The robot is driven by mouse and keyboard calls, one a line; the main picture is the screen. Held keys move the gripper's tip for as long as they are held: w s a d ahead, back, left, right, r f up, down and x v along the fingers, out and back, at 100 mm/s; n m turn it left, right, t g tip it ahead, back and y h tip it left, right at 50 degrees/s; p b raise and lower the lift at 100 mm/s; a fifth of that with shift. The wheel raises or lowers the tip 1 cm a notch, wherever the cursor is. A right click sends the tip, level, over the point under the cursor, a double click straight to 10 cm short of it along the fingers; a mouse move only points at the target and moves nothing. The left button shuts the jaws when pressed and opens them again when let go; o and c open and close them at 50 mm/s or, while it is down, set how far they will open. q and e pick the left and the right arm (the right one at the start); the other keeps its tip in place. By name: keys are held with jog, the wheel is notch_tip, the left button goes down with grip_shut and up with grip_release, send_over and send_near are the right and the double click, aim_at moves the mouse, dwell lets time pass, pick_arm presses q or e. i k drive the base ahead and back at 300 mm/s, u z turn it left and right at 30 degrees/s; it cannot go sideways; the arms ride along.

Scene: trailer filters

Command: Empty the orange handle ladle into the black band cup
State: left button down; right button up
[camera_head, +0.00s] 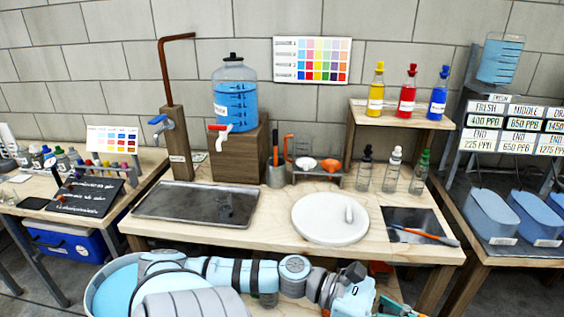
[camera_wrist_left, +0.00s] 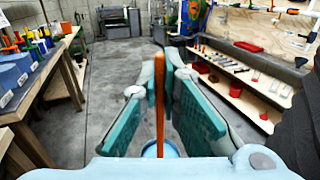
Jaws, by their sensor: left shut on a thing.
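In the left wrist view, my left gripper (camera_wrist_left: 160,85) has its teal fingers shut on an upright orange handle (camera_wrist_left: 159,105), taken to be the ladle's. A pale blue rounded shape shows at the handle's lower end; whether it is the ladle's bowl is unclear. In the head view, my left arm crosses in front of the table, and its light blue gripper body (camera_head: 352,300) is at the bottom edge. I cannot make out a cup with a black band in either view. My right gripper is not in view.
The wooden table holds a dark tray (camera_head: 165,203), a white round board (camera_head: 318,219), a small rack (camera_head: 320,177), several dropper bottles (camera_head: 391,170) and a dark mat (camera_head: 408,217) with an orange-handled tool. A blue-filled jug (camera_head: 235,100) stands on a wooden block behind.

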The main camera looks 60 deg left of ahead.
aim_at(225, 205)
jog(key=u, duration=0.3)
jog(key=i, duration=1.1)
jog(key=u, duration=1.45)
jog(key=i, duration=0.7)
jog(key=u, duration=0.65)
